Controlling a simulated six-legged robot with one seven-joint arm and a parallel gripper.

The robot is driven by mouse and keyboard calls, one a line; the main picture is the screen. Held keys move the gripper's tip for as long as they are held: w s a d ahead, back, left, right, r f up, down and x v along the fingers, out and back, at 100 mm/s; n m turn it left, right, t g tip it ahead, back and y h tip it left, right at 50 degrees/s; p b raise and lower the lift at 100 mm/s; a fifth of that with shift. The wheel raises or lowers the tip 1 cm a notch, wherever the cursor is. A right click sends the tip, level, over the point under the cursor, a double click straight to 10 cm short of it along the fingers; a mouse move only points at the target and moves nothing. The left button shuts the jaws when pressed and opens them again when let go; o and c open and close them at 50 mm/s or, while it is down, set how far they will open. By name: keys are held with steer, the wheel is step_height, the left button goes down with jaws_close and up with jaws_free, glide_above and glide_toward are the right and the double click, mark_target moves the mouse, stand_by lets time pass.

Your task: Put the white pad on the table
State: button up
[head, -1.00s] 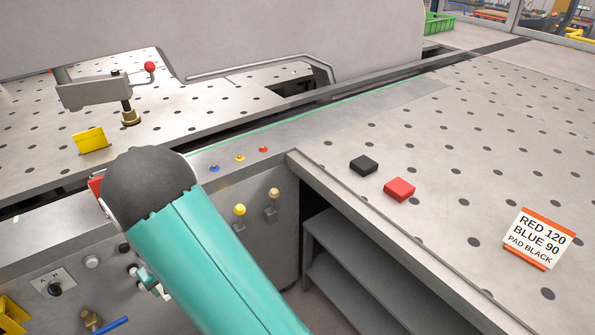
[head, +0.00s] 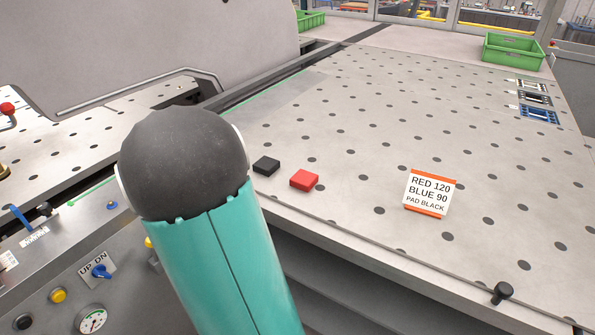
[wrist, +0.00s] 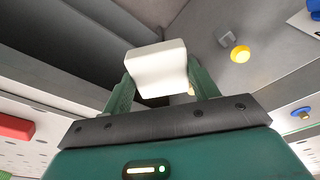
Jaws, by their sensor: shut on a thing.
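In the wrist view the white pad (wrist: 158,68) is held between the two green fingers of my gripper (wrist: 160,85), which is shut on it. The pad is in front of the machine's grey side and the dark space under the table. In the head view my arm hides the gripper and the pad. The table (head: 350,150) is a pale perforated metal top to the right of my arm. A black pad (head: 266,166) and a red pad (head: 304,180) lie on it near its left edge.
A sign (head: 430,193) reading RED 120, BLUE 90, PAD BLACK stands on the table. A green bin (head: 512,52) stands at the far right. A control panel with a gauge (head: 92,319) is at lower left. The table's middle is mostly clear.

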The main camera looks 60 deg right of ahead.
steer(key=s+d+r+m, duration=0.3)
steer(key=s+d+r, duration=0.15)
steer(key=s, duration=0.55)
steer(key=s+d+r+m+g, duration=0.1)
steer(key=s+d+r+m, duration=0.4)
steer(key=s, duration=0.4)
steer(key=s+d+r+m, duration=0.2)
steer(key=s+d+r, duration=0.1)
steer(key=s+r, duration=0.55)
steer(key=s+d+f, duration=0.1)
steer(key=d+f, duration=0.2)
steer(key=d, duration=0.1)
steer(key=s+d+f, duration=0.2)
steer(key=d+f, duration=0.2)
steer(key=s+d+f, duration=0.2)
steer(key=d+f, duration=0.2)
steer(key=shift+d, duration=0.25)
steer(key=shift+d+f, duration=0.3)
steer(key=shift+f, duration=0.1)
steer(key=shift+d+f, duration=0.2)
steer(key=shift+f, duration=1.45)
